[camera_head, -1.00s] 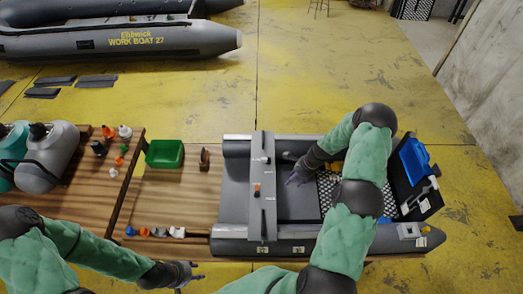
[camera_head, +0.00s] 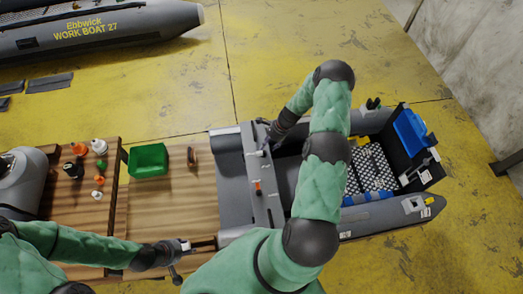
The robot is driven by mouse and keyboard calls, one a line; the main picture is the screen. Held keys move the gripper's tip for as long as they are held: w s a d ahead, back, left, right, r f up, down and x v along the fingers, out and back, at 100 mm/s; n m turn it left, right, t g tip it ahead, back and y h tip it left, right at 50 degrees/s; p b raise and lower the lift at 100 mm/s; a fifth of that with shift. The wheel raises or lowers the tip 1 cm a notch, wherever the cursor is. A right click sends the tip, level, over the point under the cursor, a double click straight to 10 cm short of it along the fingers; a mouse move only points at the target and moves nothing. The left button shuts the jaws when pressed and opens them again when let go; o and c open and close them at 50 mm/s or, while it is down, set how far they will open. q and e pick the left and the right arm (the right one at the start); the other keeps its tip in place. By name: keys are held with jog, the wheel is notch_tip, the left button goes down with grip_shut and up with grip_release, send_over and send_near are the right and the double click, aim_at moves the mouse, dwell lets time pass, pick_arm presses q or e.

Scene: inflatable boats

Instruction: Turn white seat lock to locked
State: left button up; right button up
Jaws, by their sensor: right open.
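The grey seat plank (camera_head: 250,172) lies across the small grey boat. The small white seat lock (camera_head: 262,153) is on its upper part, and an orange lock (camera_head: 258,187) is lower down. My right gripper (camera_head: 267,136) is open, close above the white lock at the plank's far end; I cannot tell whether it touches the lock. The lock's exact turn is too small to read. My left gripper (camera_head: 180,250) is over the wooden table's near edge, away from the seat; its jaws are unclear.
The wooden table (camera_head: 160,200) holds a green bin (camera_head: 148,160), a small brown item (camera_head: 192,157) and several caps at left. A blue box (camera_head: 411,133) stands at the boat's right end. A larger work boat (camera_head: 100,30) lies behind.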

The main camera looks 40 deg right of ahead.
aim_at(261, 153)
jog(key=x, duration=0.7)
jog(key=shift+f, duration=0.1)
grip_shut()
